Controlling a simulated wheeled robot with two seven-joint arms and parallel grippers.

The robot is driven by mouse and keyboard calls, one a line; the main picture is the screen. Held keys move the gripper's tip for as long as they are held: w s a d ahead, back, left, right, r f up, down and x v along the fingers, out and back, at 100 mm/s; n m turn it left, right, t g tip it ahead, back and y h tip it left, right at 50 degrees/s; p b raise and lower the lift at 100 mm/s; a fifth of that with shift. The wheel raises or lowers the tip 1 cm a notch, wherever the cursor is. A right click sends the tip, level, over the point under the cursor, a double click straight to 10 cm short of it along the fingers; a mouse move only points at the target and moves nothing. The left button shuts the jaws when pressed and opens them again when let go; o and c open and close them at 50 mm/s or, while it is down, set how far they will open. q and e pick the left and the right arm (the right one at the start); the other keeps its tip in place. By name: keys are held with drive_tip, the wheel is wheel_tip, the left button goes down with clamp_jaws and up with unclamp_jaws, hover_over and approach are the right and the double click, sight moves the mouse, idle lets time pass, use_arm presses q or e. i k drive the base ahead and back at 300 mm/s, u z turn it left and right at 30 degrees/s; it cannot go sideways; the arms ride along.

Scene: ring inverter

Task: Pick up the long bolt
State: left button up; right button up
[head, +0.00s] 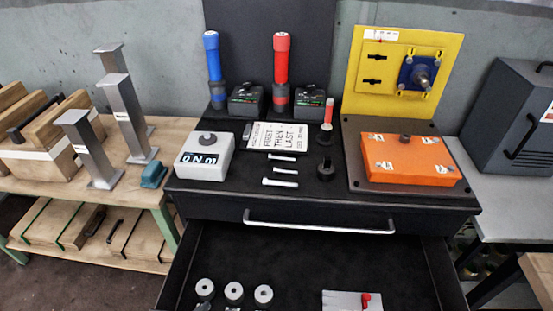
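Three light-coloured bolts lie apart in a column on the black top of the workbench, below the white printed sign. The lowest one, the long bolt (280,183), looks the longest and lies nearly level with its head to the left. A shorter bolt (286,171) lies just above it, and another bolt (282,158) lies above that. Nothing covers the long bolt. Neither of my grippers shows in the head view.
A grey box reading "0Nm" (204,157) stands left of the bolts. A black cylindrical piece (326,170) and an orange box (408,160) stand to the right. Below, an open drawer (300,255) holds several grey rings and a light plate.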

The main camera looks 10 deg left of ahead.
sight(266, 181)
drive_tip(key=u, duration=0.55)
drive_tip(key=k, duration=1.3)
drive_tip(key=z, duration=0.3)
drive_tip(key=i, duration=0.9)
drive_tip(key=z, duration=0.25)
